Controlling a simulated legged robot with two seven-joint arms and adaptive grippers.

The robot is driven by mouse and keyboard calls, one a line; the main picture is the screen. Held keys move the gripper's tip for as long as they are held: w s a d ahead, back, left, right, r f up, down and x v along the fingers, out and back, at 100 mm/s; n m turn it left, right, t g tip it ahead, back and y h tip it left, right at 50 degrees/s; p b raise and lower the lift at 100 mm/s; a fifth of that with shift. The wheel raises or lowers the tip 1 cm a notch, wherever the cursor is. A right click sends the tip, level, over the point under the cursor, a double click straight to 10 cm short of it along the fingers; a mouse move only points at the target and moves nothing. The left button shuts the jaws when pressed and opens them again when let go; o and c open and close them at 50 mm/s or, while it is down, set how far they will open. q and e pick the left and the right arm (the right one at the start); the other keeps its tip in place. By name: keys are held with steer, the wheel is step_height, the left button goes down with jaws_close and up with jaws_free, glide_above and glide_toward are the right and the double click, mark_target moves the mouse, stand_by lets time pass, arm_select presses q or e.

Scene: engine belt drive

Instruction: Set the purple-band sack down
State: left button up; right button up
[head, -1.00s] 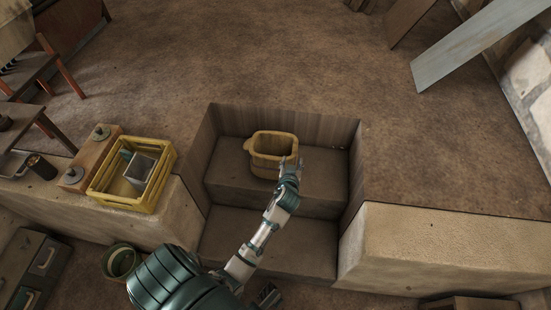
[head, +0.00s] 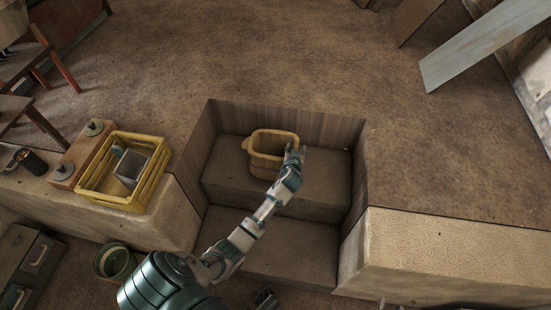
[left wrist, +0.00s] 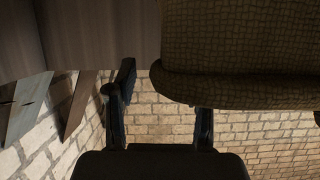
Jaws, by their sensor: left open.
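A tan open-topped sack (head: 265,165) with a yellowish rim stands upright on the upper step of a recess in the head view. I see no purple band on it. My left gripper (head: 297,150) is at the right side of its rim. In the left wrist view the sack's woven side (left wrist: 245,70) fills the upper right. My right gripper is not clearly made out.
The stepped recess (head: 270,235) has walls on its sides and back. A yellow crate (head: 150,195) holding a grey container stands on the left ledge, near a wooden block (head: 85,155). A green round pot (head: 115,262) is below. A pale block (head: 440,250) bounds the right.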

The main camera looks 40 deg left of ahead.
arm_select(q)
steer(key=shift+a, duration=0.15)
jaws_close()
steer(key=shift+r, duration=0.1)
steer(key=shift+r, duration=0.1)
